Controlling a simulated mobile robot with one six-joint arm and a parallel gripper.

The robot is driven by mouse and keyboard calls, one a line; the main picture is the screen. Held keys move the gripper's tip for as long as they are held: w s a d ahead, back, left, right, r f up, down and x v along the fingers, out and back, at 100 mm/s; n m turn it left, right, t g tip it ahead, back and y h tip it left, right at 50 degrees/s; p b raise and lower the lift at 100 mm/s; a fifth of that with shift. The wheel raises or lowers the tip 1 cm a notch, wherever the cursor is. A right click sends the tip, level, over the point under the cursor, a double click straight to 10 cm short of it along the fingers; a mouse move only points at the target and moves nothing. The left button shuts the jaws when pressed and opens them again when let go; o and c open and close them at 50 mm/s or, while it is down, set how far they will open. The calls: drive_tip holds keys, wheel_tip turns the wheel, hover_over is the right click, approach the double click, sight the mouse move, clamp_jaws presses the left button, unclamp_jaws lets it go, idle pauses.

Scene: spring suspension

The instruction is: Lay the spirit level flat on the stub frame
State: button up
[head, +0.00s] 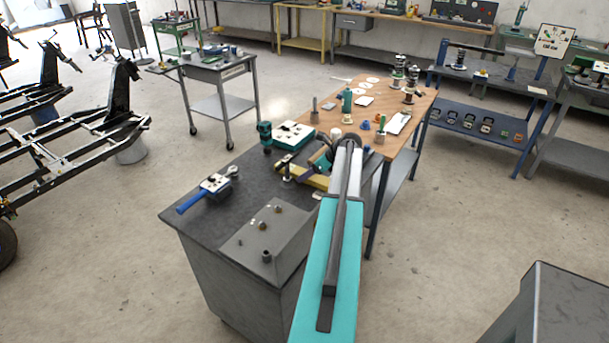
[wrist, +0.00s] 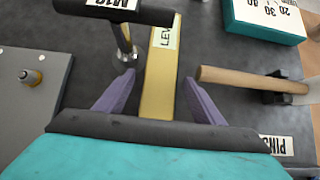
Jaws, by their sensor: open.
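The spirit level is a yellow bar with a "LEV" label in the wrist view (wrist: 158,85). It lies on the dark bench top, and part of it also shows in the head view (head: 314,181). My gripper (wrist: 160,77) is open, with its purple fingers on either side of the bar and a gap on each side. In the head view my gripper (head: 322,166) is over the bench, partly hidden by my arm. Dark metal frames (head: 70,135) with upright posts stand on the floor at the left; I cannot tell for sure which part is the stub frame.
A T-handled tool marked M10 (wrist: 125,12) stands close left of the level and its handle crosses over the far end. A wooden-handled hammer (wrist: 235,82) lies at the right. A teal box (wrist: 262,20) is behind. Floor between bench and frames is clear.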

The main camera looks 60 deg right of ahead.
drive_tip(key=shift+w+f, duration=0.35)
idle(0.3)
drive_tip(key=c, duration=1.5)
drive_tip(key=shift+r, duration=0.2)
